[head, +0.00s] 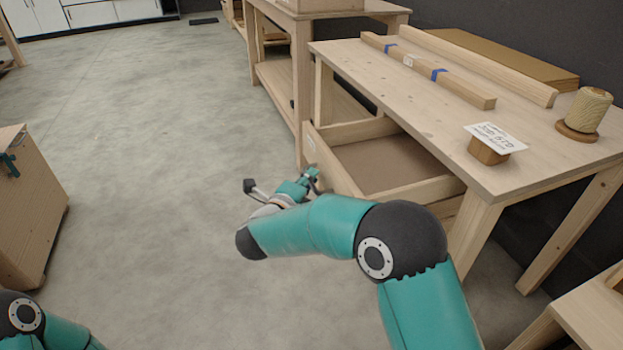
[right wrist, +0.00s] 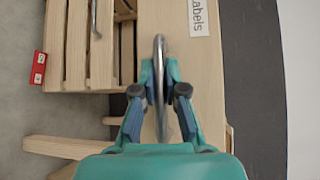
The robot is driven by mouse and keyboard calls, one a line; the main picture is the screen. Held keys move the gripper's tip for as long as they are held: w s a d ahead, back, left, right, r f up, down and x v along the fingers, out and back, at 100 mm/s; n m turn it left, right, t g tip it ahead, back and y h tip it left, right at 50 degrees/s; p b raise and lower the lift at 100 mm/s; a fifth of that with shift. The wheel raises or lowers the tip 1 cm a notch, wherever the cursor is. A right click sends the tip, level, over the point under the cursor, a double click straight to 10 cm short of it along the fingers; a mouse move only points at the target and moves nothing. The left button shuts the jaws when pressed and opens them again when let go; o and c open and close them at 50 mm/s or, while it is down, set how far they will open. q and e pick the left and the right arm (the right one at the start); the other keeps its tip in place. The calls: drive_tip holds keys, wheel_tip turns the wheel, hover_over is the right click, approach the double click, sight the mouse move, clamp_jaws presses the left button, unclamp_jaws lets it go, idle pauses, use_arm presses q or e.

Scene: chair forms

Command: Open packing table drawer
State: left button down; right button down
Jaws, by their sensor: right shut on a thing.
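The packing table (head: 430,115) is a pale wooden table on the right in the head view. Its drawer (head: 410,189) stands pulled out from under the top, with its bare inside floor showing. My right gripper (head: 311,177) is at the outer face of the drawer front. In the right wrist view my right gripper (right wrist: 159,92) is shut on the curved metal handle (right wrist: 159,50), beside a white "Labels" tag (right wrist: 199,18) on the drawer front (right wrist: 177,72). My left gripper is out of view; only part of my left arm shows at the bottom left.
A wrapped wooden bar (head: 425,68), a sign on a wooden block (head: 490,150) and a twine spool (head: 585,108) are on the tabletop. Another wooden bench (head: 275,45) stands behind. A brown box-like piece (head: 30,215) is at left. The floor between is clear.

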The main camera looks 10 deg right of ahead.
drive_tip(key=c, duration=1.2)
unclamp_jaws()
drive_tip(key=shift+w+f, duration=0.15)
drive_tip(key=shift+f, duration=0.1)
drive_tip(key=shift+r, duration=0.15)
drive_tip(key=shift+s+a, duration=0.25)
drive_tip(key=v, duration=1.1)
drive_tip(key=shift+s+a, duration=0.1)
drive_tip(key=shift+s, duration=0.05)
